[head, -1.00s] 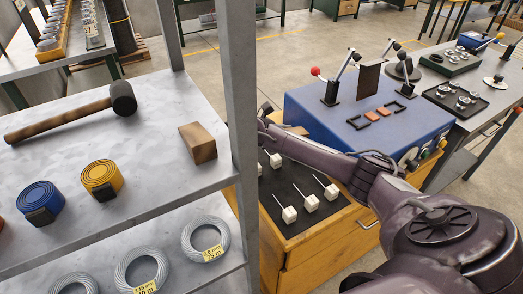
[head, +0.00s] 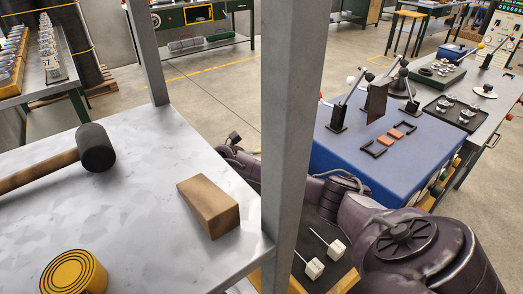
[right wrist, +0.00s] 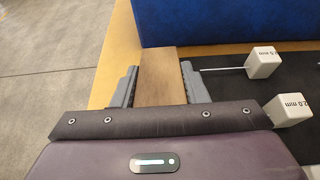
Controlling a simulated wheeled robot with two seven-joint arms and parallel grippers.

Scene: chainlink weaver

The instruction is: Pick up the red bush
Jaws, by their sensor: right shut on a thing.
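No red bush can be made out in either view. My right arm reaches behind the grey shelf post, and my right gripper (head: 233,142) shows only partly to the left of it. In the right wrist view, my right gripper (right wrist: 158,85) is shut on a brown wooden block (right wrist: 158,68), with a dark grey finger against each side. The lower part of the block is hidden by the gripper body. My left gripper is not in view.
The shelf (head: 150,235) bears a mallet (head: 96,148), a wooden wedge (head: 208,205) and a yellow coil (head: 72,272). Its post (head: 292,110) stands before my right arm. White tagged blocks (right wrist: 262,62) lie on a black mat beside the gripper. A blue machine (head: 345,155) stands behind.

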